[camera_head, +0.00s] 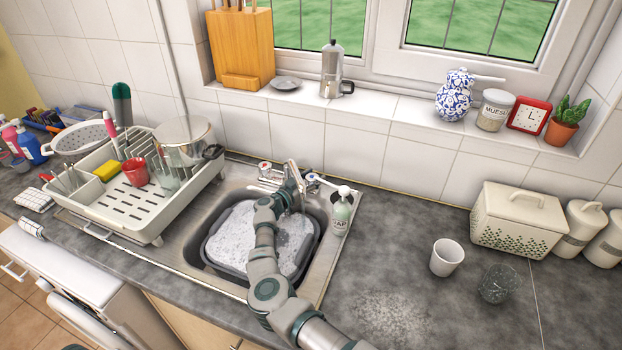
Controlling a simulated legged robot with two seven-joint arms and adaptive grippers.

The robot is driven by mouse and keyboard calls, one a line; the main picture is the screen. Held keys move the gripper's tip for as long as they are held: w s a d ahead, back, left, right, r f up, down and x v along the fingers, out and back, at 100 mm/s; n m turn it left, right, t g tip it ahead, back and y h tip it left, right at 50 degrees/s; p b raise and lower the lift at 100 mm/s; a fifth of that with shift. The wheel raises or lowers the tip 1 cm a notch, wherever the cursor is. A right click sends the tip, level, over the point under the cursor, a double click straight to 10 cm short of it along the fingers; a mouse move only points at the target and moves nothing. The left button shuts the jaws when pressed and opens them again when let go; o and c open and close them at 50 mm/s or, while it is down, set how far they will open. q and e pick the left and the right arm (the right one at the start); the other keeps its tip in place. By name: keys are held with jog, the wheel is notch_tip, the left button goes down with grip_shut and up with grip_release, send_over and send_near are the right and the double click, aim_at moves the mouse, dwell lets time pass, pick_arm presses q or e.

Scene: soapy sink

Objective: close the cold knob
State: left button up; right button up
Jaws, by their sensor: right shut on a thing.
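The cold knob (313,178) is a small white piece with a blue mark at the right end of the tap, behind the sink. My right gripper (296,181) reaches over the basin to the tap, beside this knob. It is shut on what looks like the cold knob; the fingertips are small and partly hidden by my own wrist. The hot knob (265,168), with a red mark, sits at the left end of the tap. My left gripper is not in view.
A grey tub of suds (232,235) fills the sink under my right arm. A soap bottle (341,212) stands close by at the sink's right edge. A dish rack (128,203) is on the left. A white cup (446,257) and a glass (499,284) stand right.

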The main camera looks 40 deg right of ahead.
jog(key=shift+w+a+f, duration=0.15)
jog(key=shift+w+a, duration=0.05)
jog(key=shift+a, duration=0.2)
dwell(0.9)
jog(key=o, duration=1.2)
jog(key=shift+a+r, duration=0.25)
jog(key=a, duration=0.4)
jog(key=s+a, duration=0.1)
jog(key=a, duration=0.2)
jog(key=shift+f, duration=0.25)
send_near(307, 181)
jog(key=shift+w+a+f, duration=0.15)
jog(key=shift+w+f, duration=0.05)
jog(key=shift+w, duration=0.05)
jog(key=shift+a, duration=0.1)
